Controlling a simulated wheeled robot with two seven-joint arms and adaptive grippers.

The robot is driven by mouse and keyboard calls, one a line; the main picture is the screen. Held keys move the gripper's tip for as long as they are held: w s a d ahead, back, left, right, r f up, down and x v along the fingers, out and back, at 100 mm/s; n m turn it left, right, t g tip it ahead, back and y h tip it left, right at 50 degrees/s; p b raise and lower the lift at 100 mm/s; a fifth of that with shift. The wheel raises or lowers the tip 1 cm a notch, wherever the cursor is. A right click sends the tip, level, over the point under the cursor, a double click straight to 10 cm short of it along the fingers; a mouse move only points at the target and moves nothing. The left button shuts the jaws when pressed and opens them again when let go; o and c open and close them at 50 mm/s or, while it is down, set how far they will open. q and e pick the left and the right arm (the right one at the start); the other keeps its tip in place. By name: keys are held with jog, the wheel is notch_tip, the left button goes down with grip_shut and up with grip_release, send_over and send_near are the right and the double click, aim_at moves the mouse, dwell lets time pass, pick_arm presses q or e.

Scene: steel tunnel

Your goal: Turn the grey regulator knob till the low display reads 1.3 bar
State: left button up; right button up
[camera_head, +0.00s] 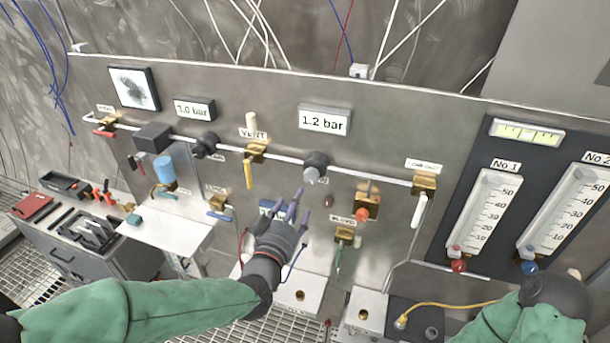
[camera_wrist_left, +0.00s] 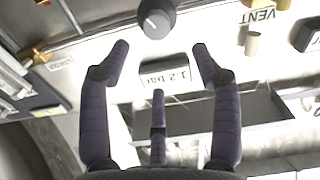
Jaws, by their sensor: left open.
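The grey regulator knob (camera_head: 314,170) sits on the pipe of the steel panel, under the low display (camera_head: 324,120), which reads 1.2 bar. In the left wrist view the knob (camera_wrist_left: 156,20) is at the top, beyond my fingertips, and the display (camera_wrist_left: 166,75) appears upside down between the fingers. My left gripper (camera_head: 289,211) is open and empty, its purple fingers pointing up, below and left of the knob and apart from it. My right gripper (camera_head: 556,294) shows only as a dark rounded shape at lower right; its fingers cannot be made out.
A second display (camera_head: 194,109) reads 3.0 bar above a black knob (camera_head: 206,145). A yellow-handled vent valve (camera_head: 250,165) stands left of the grey knob, an orange fitting (camera_head: 366,206) right of it. Flow gauges (camera_head: 484,212) are at right, a tool bench (camera_head: 85,235) at left.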

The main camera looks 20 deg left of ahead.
aim_at(309, 177)
pick_arm(q)
jog(key=shift+n, duration=0.5)
jog(key=w+p, duration=0.2)
jog(key=w, duration=0.1)
jog(key=w+p, duration=0.1)
jog(key=w, duration=0.3)
jog(key=w+p, duration=0.2)
jog(key=w, duration=0.1)
jog(key=shift+w+d+p, duration=0.25)
jog(key=shift+d+p, duration=0.05)
jog(key=shift+p, duration=0.05)
pick_arm(e)
notch_tip(309, 177, up, 7)
pick_arm(q)
jog(key=c, duration=1.1)
jog(key=m+b, duration=0.1)
jog(key=b, duration=0.2)
jog(key=shift+c, duration=0.2)
jog(key=shift+m+b, duration=0.3)
jog(key=shift+b, duration=0.1)
jog(key=shift+r, duration=0.15)
pick_arm(e)
notch_tip(309, 177, down, 4)
jog(key=shift+r, duration=0.25)
